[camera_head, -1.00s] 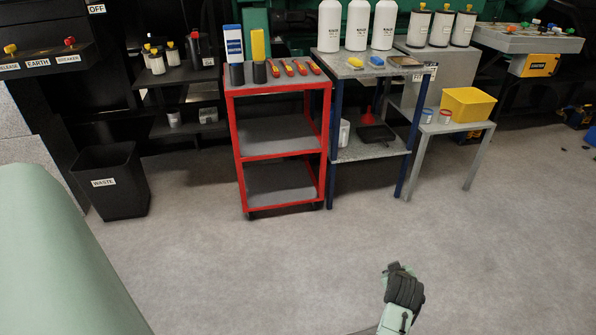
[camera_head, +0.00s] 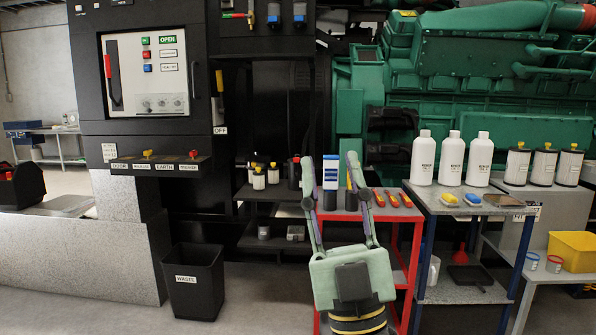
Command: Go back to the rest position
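My gripper (camera_head: 331,160) is raised in front of the red cart (camera_head: 416,262), with its pale green palm low and its two fingers pointing up. The fingers are spread wide apart and nothing is held between them. A blue and white tester-like item (camera_head: 330,174) shows between the fingers, standing on the cart behind. My gripper hides much of the cart's top and shelves. A dark-based item beside the right finger is mostly hidden.
White bottles (camera_head: 452,158) and filters (camera_head: 543,165) stand to the right. A black waste bin (camera_head: 195,283) stands on the floor at left. The green genset (camera_head: 470,85) fills the back right. Floor is clear around the bin.

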